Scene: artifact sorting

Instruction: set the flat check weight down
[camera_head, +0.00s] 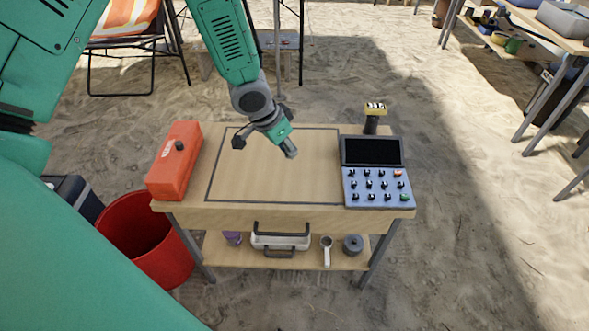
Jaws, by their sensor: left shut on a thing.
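My left gripper (265,147) hangs over the marked rectangle on the top of the small wooden cart (230,216). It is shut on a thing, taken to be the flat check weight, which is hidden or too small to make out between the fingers. I cannot tell whether that thing touches the wooden top. The dark outlined area (305,188) under the gripper looks otherwise bare. My right gripper is not in view.
A red box (177,163) stands at the cart's left end. The lower shelf (218,256) holds several items. A red bucket (150,262) stands at left.

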